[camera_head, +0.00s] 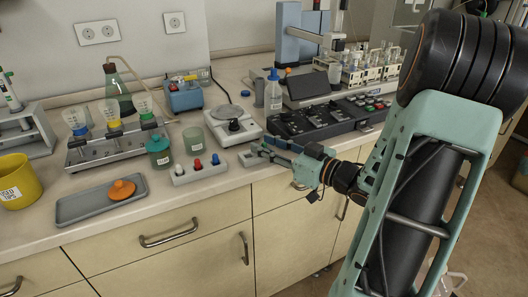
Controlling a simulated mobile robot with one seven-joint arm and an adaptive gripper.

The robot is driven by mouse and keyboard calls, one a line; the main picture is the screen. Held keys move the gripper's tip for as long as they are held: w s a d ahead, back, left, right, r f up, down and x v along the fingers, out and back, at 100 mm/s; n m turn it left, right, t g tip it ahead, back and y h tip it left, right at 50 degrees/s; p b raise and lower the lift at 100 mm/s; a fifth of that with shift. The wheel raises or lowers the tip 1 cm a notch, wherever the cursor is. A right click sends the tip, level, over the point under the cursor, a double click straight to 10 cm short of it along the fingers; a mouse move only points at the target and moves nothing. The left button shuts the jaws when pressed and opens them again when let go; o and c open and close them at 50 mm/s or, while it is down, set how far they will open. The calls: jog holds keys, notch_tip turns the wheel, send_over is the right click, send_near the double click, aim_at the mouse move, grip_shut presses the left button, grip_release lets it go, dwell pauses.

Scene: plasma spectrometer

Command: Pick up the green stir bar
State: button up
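My gripper (263,150) reaches in from the right, low over the front edge of the bench. Its fingertips are at a small grey block (248,159). The fingers are small and overlap the block in this view, so I cannot tell whether they are open or shut, or whether they touch it. I cannot make out a green stir bar clearly; it may be hidden by the fingers or too small to tell. A white holder (200,174) left of the gripper carries red, blue and white pieces.
Behind the gripper are a white stirrer (235,131) and a black control panel (325,121). A green-capped jar (159,152), a grey tray (85,205) with an orange piece (122,189) and a yellow cup (18,181) stand left. The front bench strip is mostly clear.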

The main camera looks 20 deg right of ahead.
jog(key=shift+w+a, duration=0.2)
jog(key=shift+w, duration=0.35)
grip_shut()
jog(key=shift+r, duration=0.2)
